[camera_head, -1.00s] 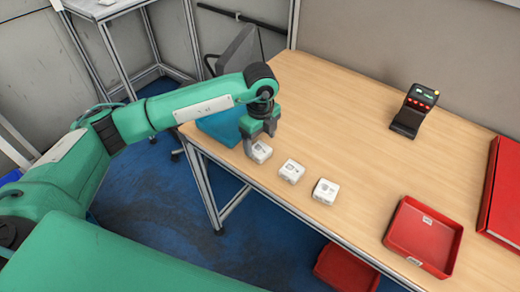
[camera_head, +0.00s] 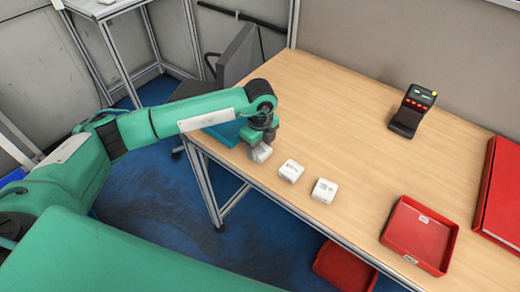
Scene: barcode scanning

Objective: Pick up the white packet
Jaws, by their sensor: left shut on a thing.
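My left gripper (camera_head: 259,146) is shut on a white packet (camera_head: 261,154) near the left front edge of the wooden table. The packet looks tilted; I cannot tell how far it is above the tabletop. The gripper hides its upper part. A second white packet (camera_head: 291,171) lies on the table to the right of it. A third white packet (camera_head: 324,191) lies further right along the front edge. My right gripper is not in view.
A black scanner (camera_head: 411,112) stands at the back right. A red tray (camera_head: 391,240) is at the front right, beside a large red container (camera_head: 499,200). A blue bin (camera_head: 226,131) is partly hidden behind my left arm. The middle of the table (camera_head: 340,120) is clear.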

